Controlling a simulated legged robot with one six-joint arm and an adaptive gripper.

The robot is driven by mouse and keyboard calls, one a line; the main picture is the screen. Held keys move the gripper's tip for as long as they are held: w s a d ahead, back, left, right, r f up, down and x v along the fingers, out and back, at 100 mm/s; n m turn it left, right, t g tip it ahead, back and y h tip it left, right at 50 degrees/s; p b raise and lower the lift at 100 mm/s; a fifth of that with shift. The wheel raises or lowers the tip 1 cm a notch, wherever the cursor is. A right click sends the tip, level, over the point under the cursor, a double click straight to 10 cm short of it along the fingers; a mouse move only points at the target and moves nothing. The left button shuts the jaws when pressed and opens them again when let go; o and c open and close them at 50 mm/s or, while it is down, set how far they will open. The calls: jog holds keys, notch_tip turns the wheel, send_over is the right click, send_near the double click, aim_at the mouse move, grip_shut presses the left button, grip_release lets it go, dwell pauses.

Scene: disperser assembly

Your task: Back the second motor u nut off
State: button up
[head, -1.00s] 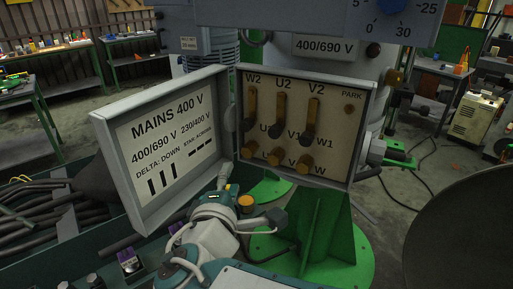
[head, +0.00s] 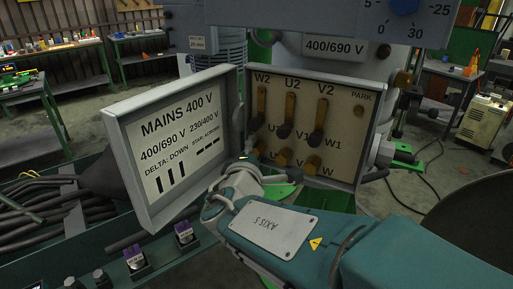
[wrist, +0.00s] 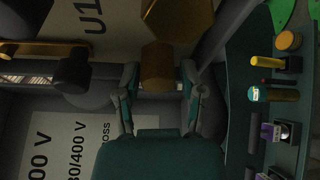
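The open terminal box (head: 345,172) shows brass links hanging from W2, U2 and V2. Brass nuts sit in its lower row. The U nut at lower left is mostly hidden by my gripper (head: 246,165). The V nut (head: 283,156) and W nut (head: 313,164) show beside it. In the wrist view, the brass hex U nut (wrist: 157,66) sits between the fingertips of my gripper (wrist: 158,88), with narrow gaps apparent on both sides. The fingers look open around it; contact is not clear. A larger brass hex nut (wrist: 178,18) is just above it in that view.
The box's open door (head: 180,150) stands close left of my gripper. A link with a dark knob (wrist: 72,72) is near the fingers. Purple-topped blocks (head: 184,234) stand on the green bench below. A dark round shape (head: 465,215) fills the right.

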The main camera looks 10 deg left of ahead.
jog(key=shift+d, duration=0.2)
grip_shut()
jog(key=shift+a, duration=0.1)
jog(key=shift+f+n+g+h, duration=0.15)
jog(key=shift+n+g+h, duration=0.25)
jog(key=shift+n, duration=0.7)
jog(key=shift+o, duration=0.3)
grip_release()
jog(key=shift+a, duration=0.1)
jog(key=s+r, duration=0.1)
jog(key=s, duration=1.1)
jog(key=shift+r, duration=0.3)
